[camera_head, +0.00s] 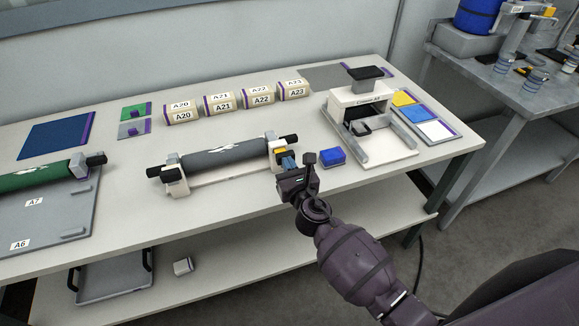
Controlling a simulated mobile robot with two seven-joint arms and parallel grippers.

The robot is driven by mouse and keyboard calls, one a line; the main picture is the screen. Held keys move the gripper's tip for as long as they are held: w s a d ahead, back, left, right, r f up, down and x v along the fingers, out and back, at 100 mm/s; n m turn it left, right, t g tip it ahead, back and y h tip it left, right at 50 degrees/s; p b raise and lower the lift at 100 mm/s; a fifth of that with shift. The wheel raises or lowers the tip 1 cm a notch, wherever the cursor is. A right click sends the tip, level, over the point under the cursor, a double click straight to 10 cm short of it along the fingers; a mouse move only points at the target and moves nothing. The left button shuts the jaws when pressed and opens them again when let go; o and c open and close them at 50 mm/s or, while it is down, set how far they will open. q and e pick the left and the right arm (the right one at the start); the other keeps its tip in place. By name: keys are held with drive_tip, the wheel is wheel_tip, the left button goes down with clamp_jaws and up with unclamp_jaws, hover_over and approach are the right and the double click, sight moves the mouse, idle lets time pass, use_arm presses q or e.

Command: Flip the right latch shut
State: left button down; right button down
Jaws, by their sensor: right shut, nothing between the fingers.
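A grey roll (225,157) lies across a white cradle stand (222,183) in the middle of the table, with black ends at both sides. At the stand's right end a small yellow piece (279,153) shows next to the white end block; it looks like part of the right latch, but its position is hard to tell. My right gripper (287,162) is shut and empty, close against the right end block by the yellow piece. Whether it touches is unclear, and it partly hides that end. My left gripper is not in view.
A blue block (332,157) sits just right of my gripper. A white press-like device (378,130) stands further right. A green roll (40,171) lies at left. The table in front of the stand is clear.

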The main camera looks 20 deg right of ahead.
sight(284, 152)
drive_tip(key=w, duration=0.4)
drive_tip(key=shift+a, duration=0.1)
drive_tip(key=shift+r, duration=0.2)
